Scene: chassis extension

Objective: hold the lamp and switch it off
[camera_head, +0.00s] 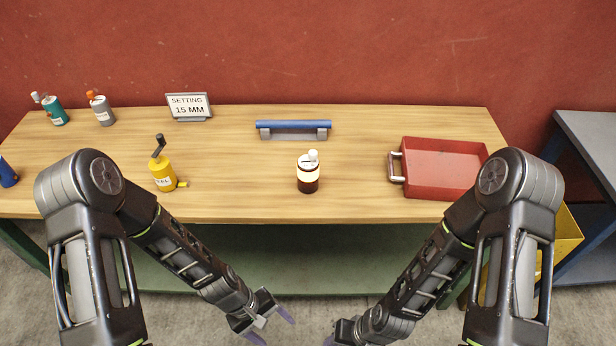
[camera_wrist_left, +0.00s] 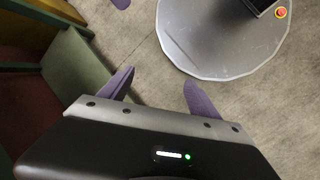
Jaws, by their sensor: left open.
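A small dark brown lamp (camera_head: 308,184) with a bright cream band and a white knob on top stands upright near the middle front of the wooden table. My left gripper (camera_head: 271,327) is open and empty, low in front of the table and apart from the lamp. Its purple fingers also show spread in the left wrist view (camera_wrist_left: 160,90), with bare floor between them. My right gripper (camera_head: 336,335) is at the bottom edge of the head view, also apart from the lamp. Its fingers are mostly hidden, so its opening cannot be told.
Teal (camera_head: 55,112) and grey (camera_head: 102,111) bottles stand back left. Clear tabletop surrounds the lamp.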

